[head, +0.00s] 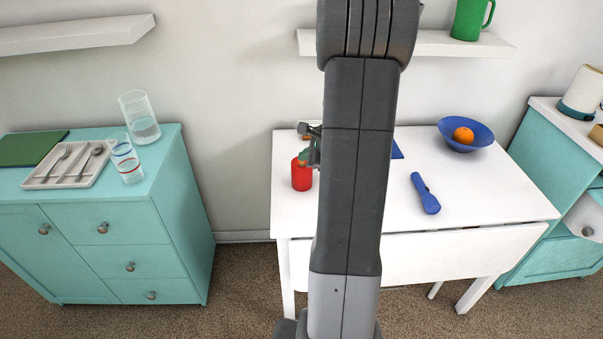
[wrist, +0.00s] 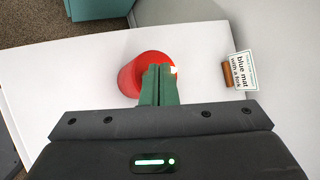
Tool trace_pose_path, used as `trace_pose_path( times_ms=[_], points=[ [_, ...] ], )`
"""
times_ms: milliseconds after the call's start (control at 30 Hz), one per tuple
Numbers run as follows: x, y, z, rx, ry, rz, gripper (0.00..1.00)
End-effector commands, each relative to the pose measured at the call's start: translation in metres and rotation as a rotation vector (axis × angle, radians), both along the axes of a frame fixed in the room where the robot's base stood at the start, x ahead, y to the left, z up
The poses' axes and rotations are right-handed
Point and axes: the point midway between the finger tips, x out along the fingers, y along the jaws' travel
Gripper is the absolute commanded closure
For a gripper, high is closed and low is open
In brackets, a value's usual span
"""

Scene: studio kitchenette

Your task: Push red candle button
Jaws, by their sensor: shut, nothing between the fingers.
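The red candle (head: 301,177) stands upright on the left part of the white table. It also shows in the wrist view (wrist: 129,77), right under and beyond my fingers. My gripper (head: 303,156) is shut with nothing between its green fingers. Its tips (wrist: 160,70) are over the candle's top. I cannot tell whether they touch it.
The white table (head: 470,205) holds a blue flashlight (head: 425,193) and a blue bowl (head: 476,141) with an orange (head: 463,135). A small card with printed text (wrist: 243,72) stands right of the candle on a brown holder (wrist: 227,73). My arm hides the table's middle.

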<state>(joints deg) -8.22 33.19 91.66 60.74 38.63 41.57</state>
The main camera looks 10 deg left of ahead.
Motion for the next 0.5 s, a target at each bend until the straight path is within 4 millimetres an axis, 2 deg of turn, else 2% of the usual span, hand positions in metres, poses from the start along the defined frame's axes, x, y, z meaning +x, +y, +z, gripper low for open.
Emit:
trace_pose_path(
  times_ms=[367,500],
  points=[
    [0.0001,0.0001,0.0046,0.0,-0.001,0.001,1.0],
    [0.0001,0.0002,0.0134,0.0,-0.001,0.001,1.0]
  ],
)
